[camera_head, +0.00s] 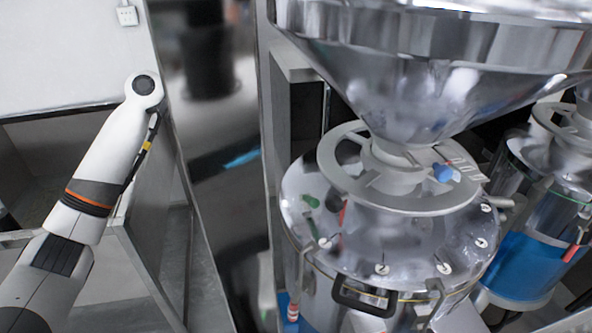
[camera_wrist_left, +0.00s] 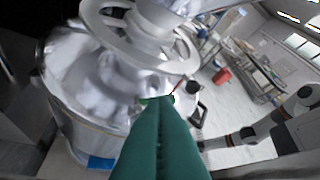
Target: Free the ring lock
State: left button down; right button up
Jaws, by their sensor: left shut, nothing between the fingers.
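The grey spoked ring (camera_head: 345,185) lies around the neck under the steel hopper (camera_head: 430,85), above the lid of a round steel vessel (camera_head: 400,250). A small blue knob (camera_head: 443,173) sits at the ring's right side. In the left wrist view the ring (camera_wrist_left: 101,27) is at the top and the vessel (camera_wrist_left: 80,118) below it. My left gripper (camera_wrist_left: 158,104) shows there as two long green fingers, shut and empty. Their tips are in front of the vessel's lid, below the ring; I cannot tell whether they touch anything. My right gripper is out of view.
A black handle (camera_head: 364,302) and several clamps are around the vessel's lid edge. A second vessel with a blue band (camera_head: 520,262) stands at the right. Grey panels (camera_head: 160,215) stand at the left. In the left wrist view, a red bin (camera_wrist_left: 222,76) stands on open floor.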

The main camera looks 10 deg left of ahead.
pick_arm(q)
jog(key=n, duration=0.1)
jog(key=p, duration=0.3)
send_near(310, 200)
jog(key=w+d, duration=0.4)
jog(key=shift+s+d+f+p, duration=0.35)
jog(key=shift+f+p, duration=0.1)
jog(key=shift+f, duration=0.1)
jog(key=shift+s+d+f+p, duration=0.35)
jog(key=shift+d+f+p, duration=0.1)
jog(key=shift+f, duration=0.15)
jog(key=shift+s+f, duration=0.25)
jog(key=shift+f, duration=0.2)
jog(key=shift+d+f, duration=0.1)
